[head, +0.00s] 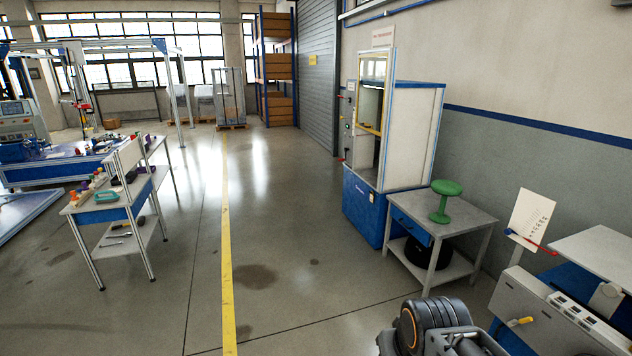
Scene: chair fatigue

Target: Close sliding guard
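The test machine is a tall cabinet with a blue base (364,207) and pale side panels (411,135), standing against the right wall. On its front, facing left, is a yellow-framed guard (383,95) at the upper part. Below the frame's lower edge the front looks open onto a dark interior (366,152); the guard appears raised, but the angle is steep. My gripper's fingers are not in view. A dark piece at the bottom right, likely part of my arm, is far from the guard.
A grey side table with a green stool (446,200) on top stands right of the machine. A grey bench with a paper sheet (530,218) is at the right edge. Left is a workbench (101,208) with small parts. The floor between, along the yellow line (227,250), is clear.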

